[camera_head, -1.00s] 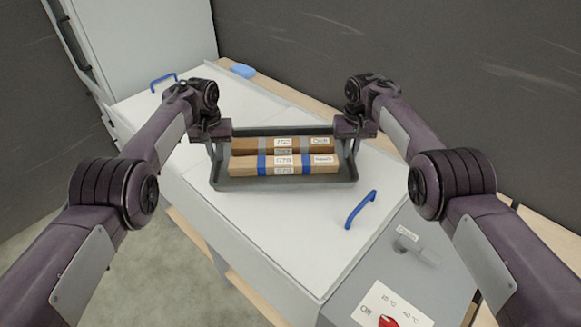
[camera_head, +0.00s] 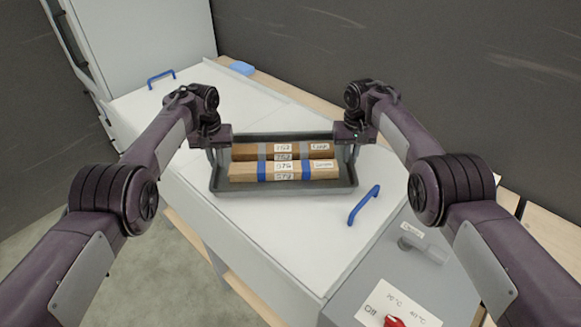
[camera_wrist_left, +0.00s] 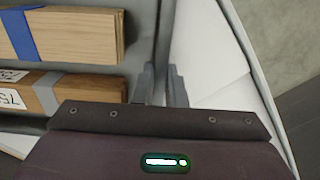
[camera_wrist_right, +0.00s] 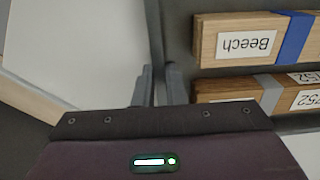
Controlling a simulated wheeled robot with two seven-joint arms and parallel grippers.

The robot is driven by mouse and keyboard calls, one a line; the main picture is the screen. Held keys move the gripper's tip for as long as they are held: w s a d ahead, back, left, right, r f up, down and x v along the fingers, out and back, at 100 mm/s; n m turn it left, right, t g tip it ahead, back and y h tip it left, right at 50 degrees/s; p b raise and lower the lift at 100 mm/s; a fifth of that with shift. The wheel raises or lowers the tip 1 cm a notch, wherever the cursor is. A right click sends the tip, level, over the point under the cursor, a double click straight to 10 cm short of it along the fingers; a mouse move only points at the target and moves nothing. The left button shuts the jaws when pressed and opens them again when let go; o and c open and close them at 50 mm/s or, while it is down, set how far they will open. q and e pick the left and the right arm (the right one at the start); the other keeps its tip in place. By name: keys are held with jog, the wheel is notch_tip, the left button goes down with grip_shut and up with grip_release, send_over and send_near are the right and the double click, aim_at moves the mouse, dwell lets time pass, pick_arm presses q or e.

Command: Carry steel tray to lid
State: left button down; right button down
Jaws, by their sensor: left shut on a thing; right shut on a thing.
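The grey steel tray (camera_head: 285,189) is over the white lid (camera_head: 262,226) in the head view. It holds two bundles of wood strips, a lighter one (camera_head: 243,171) with blue bands in front and a browner one (camera_head: 243,152) with grey bands behind. My left gripper (camera_head: 213,150) is shut on the tray's left side wall, which also shows in the left wrist view (camera_wrist_left: 160,30). My right gripper (camera_head: 354,146) is shut on its right side wall, also seen in the right wrist view (camera_wrist_right: 158,40). I cannot tell whether the tray touches the lid.
A blue handle (camera_head: 364,205) stands on the lid right of the tray, another blue handle (camera_head: 161,78) at its far left. A grey control panel (camera_head: 398,262) with a red knob (camera_head: 393,321) is at front right. A blue block (camera_head: 242,68) lies behind.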

pick_arm(q)
jog(key=shift+d+f, duration=0.35)
jog(key=shift+d, duration=0.15)
pick_arm(e)
jog(key=shift+a+f, duration=0.4)
jog(key=shift+a, duration=0.1)
pick_arm(q)
jog(key=c, duration=1.5)
grip_release()
jog(key=shift+a+r, duration=0.1)
jog(key=shift+c, duration=0.2)
pick_arm(e)
jog(key=c, duration=1.5)
grip_release()
jog(key=shift+d+r, duration=0.1)
jog(key=shift+c, duration=0.2)
pick_arm(q)
jog(key=shift+o, duration=0.2)
jog(key=shift+a, duration=0.1)
pick_arm(e)
jog(key=shift+o, duration=0.2)
pick_arm(q)
jog(key=shift+s, duration=0.1)
pick_arm(e)
jog(key=shift+d, duration=0.1)
pick_arm(q)
jog(key=shift+r, duration=0.1)
